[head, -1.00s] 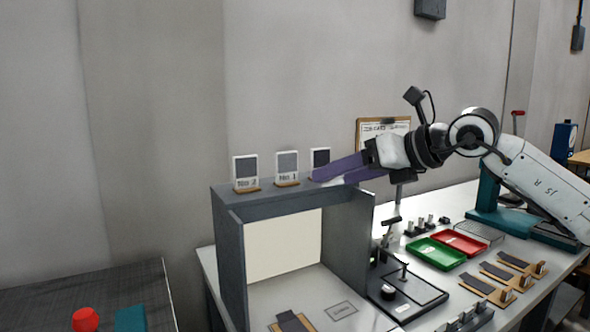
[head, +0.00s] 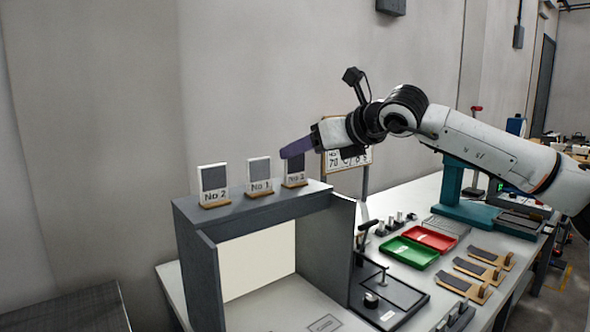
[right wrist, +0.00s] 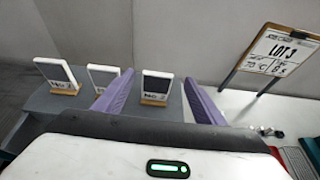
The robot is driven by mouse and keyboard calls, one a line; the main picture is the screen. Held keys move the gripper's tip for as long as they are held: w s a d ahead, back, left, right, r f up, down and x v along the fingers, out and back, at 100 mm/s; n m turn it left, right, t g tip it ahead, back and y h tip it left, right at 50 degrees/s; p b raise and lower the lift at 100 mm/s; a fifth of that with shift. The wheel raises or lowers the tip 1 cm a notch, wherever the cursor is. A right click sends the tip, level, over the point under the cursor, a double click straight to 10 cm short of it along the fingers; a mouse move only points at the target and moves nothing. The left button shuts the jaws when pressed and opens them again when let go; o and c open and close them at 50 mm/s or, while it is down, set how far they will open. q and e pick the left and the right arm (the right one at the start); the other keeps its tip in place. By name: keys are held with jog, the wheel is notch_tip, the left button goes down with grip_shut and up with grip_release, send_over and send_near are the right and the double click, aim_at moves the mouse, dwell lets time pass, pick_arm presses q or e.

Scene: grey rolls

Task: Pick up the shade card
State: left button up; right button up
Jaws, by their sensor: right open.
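Three shade cards stand upright in small wooden bases on top of the grey booth (head: 190,212): No 2 (head: 214,180), No 1 (head: 259,172) and a right-hand one (head: 293,179) that seems to read No 3. Each has a grey patch in a white frame. My right gripper (head: 284,153) is open, with purple fingers covering the top of the right-hand card in the head view. In the right wrist view, that card (right wrist: 157,88) appears between the open fingers (right wrist: 158,77); I see no contact. My left gripper is out of view.
Card No 1 (right wrist: 103,76) is close to the left finger. Green (head: 408,252) and red (head: 430,238) trays and several wooden holders lie on the white bench to the right.

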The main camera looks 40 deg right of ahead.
aim_at(295, 169)
jog(key=shift+a+p+x, duration=0.15)
jog(key=shift+p+x, duration=0.25)
jog(key=shift+x, duration=0.75)
jog(key=shift+a+p+x, duration=0.1)
jog(key=shift+p+x, duration=0.3)
jog(key=shift+x, duration=0.75)
jog(key=shift+r, duration=0.1)
jog(key=c, duration=1.1)
